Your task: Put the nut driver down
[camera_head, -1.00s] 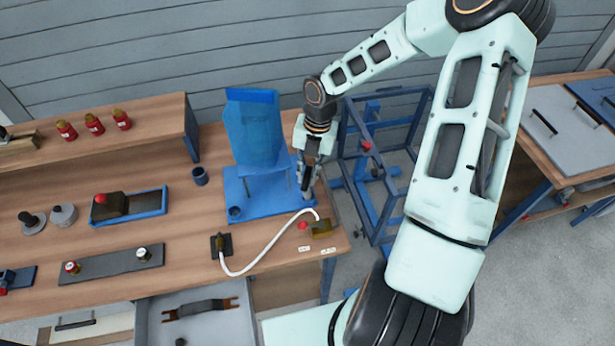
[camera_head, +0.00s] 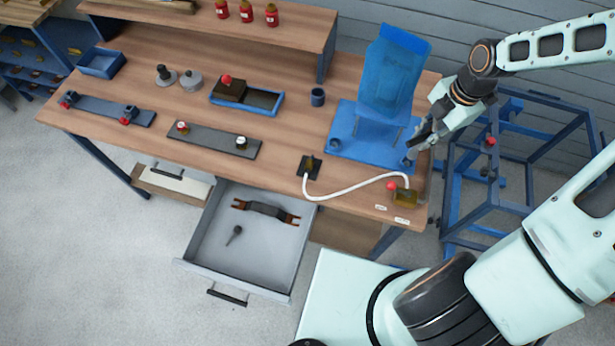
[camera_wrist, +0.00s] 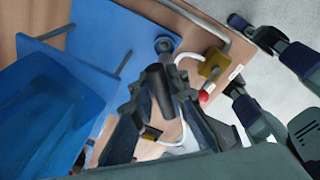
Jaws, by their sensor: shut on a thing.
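My gripper (camera_head: 412,148) is at the right edge of the blue board (camera_head: 350,148) on the bench. In the wrist view my gripper (camera_wrist: 160,108) is shut on a dark cylindrical thing, the nut driver (camera_wrist: 159,84), seen nearly end-on. A blue ring-shaped holder (camera_wrist: 163,45) at the board's corner shows just beyond the nut driver. I cannot tell whether they touch. In the head view the nut driver is mostly hidden by the fingers.
A tilted blue translucent panel (camera_head: 392,75) stands on the board. A white hose (camera_head: 345,196) runs to a brass block (camera_head: 404,197) with a red knob. An open grey drawer (camera_head: 215,262) holds a dark handle-like piece (camera_head: 265,209). A blue frame (camera_head: 500,180) stands right of the bench (camera_head: 110,75).

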